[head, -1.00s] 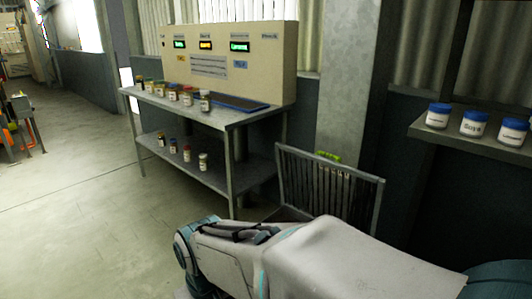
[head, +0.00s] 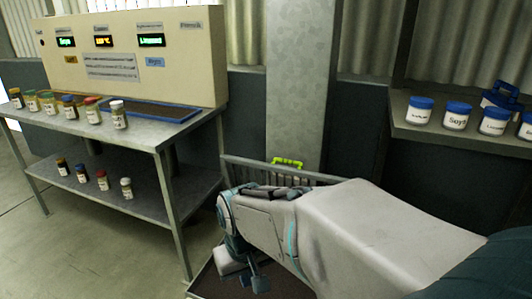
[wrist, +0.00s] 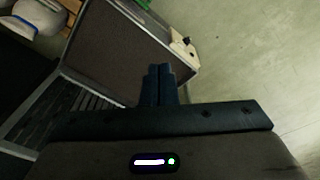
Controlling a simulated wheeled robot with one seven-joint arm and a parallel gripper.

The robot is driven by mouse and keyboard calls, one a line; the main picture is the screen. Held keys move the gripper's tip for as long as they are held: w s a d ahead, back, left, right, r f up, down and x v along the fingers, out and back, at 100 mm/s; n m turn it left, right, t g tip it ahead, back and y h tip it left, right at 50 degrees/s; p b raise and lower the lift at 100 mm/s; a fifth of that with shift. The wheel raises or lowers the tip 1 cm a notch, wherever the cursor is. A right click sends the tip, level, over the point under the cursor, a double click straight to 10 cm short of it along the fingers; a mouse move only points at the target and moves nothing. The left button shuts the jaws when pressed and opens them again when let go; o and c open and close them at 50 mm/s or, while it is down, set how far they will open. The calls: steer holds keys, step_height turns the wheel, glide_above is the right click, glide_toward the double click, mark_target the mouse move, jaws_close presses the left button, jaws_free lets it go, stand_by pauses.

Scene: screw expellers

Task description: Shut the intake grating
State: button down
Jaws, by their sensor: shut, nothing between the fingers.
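The barred grey grating (head: 325,179) stands raised near the wall in the head view, mostly hidden behind my arm. A bright green handle (head: 287,162) shows at its top edge. Below it is the intake, a metal-rimmed opening with a dark brown inside (head: 207,285). The wrist view shows the brown inside (wrist: 112,45) with its pale rim, and dark parallel bars (wrist: 80,98) at the lower left. My gripper (head: 258,284) points down by the intake. In the wrist view its fingers (wrist: 159,72) are together and empty, in front of the rim; contact cannot be told.
A steel table (head: 175,135) with jars and a control panel (head: 130,58) stands at the left. A shelf (head: 455,136) with blue-lidded jars is at the right. A patterned pillar (head: 300,85) rises behind the grating. Open floor (wrist: 260,50) lies right in the wrist view.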

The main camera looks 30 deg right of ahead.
steer(key=w+d+r+m+t+h+p, duration=0.15)
steer(key=w+d+r+m+p, duration=0.35)
steer(key=w+d, duration=0.75)
steer(key=w+d+r+m+t+h+p, duration=0.15)
steer(key=w+d+r+p, duration=0.45)
steer(key=w+d, duration=0.65)
steer(key=w+d+f+m+h+p, duration=0.1)
steer(key=w+d+m+p, duration=0.25)
steer(key=d, duration=0.65)
steer(key=x, duration=1.1)
steer(key=shift+n, duration=0.4)
steer(key=shift+s+a+f+b, duration=0.2)
steer(key=shift+s+a+b, duration=0.35)
steer(key=shift+s+a, duration=0.95)
steer(key=shift+w+a, duration=0.1)
